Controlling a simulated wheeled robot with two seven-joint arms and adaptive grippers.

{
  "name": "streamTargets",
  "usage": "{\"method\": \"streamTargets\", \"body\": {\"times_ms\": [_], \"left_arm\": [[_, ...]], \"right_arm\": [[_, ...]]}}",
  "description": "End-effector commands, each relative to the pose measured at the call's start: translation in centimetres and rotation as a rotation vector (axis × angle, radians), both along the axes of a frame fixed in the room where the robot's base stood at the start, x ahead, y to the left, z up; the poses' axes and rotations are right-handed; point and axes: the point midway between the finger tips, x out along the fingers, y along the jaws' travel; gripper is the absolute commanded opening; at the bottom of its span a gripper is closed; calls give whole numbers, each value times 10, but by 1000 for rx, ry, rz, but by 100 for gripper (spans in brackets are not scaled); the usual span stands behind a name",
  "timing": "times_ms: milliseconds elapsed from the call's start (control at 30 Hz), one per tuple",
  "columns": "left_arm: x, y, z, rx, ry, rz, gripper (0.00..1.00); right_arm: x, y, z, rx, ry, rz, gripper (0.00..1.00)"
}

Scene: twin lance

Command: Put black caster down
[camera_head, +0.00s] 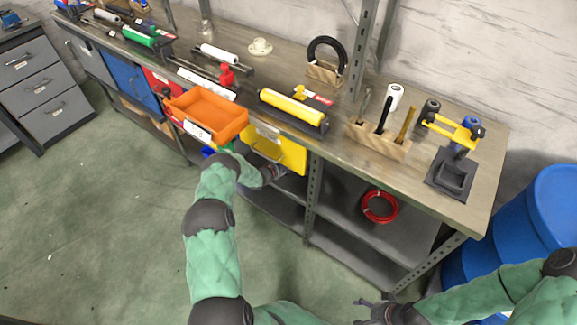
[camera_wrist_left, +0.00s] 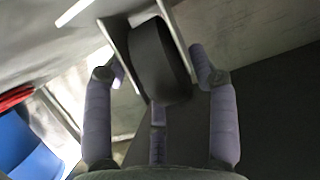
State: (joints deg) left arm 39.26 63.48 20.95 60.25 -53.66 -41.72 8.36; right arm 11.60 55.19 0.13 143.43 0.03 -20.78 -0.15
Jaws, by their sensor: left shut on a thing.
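The black caster (camera_wrist_left: 158,60) shows in the left wrist view as a dark wheel in a grey bracket. It sits between the purple-grey fingers of my left gripper (camera_wrist_left: 160,76), which is shut on it. In the head view my left gripper (camera_head: 275,172) is low at the front of the workbench, just below the yellow bin front and by the lower shelf (camera_head: 272,208). The caster cannot be made out there. Whether it touches a surface is unclear. My right gripper (camera_head: 372,308) is at the bottom of the head view, away from the bench; its finger opening is unclear.
An orange bin (camera_head: 207,113) juts out from the bench front beside a yellow bin (camera_head: 275,149). A red coil (camera_head: 380,207) is on the right lower shelf, past a metal post (camera_head: 312,197). The benchtop (camera_head: 345,155) holds tools and holders. Blue barrels (camera_head: 545,225) stand at right.

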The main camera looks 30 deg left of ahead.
Motion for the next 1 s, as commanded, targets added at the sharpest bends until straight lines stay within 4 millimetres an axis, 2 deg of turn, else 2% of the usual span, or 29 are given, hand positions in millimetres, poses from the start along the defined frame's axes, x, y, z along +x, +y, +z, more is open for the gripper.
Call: {"method": "streamTargets", "body": {"times_ms": [33,100,500,533,600,1000], "left_arm": [[-1,0,-14,-1,1,0,8],[-1,0,-21,-1,0,0,8],[-1,0,-23,-1,0,0,8],[-1,0,-24,-2,3,0,64],[-2,0,-24,-2,3,0,82],[-1,0,-22,-2,2,0,82]], "right_arm": [[0,0,-10,0,0,0,82],[0,0,-13,0,1,0,82],[0,0,-11,0,0,0,82],[0,0,-11,0,0,0,82],[0,0,-11,0,0,0,82],[0,0,-12,0,1,0,82]]}}
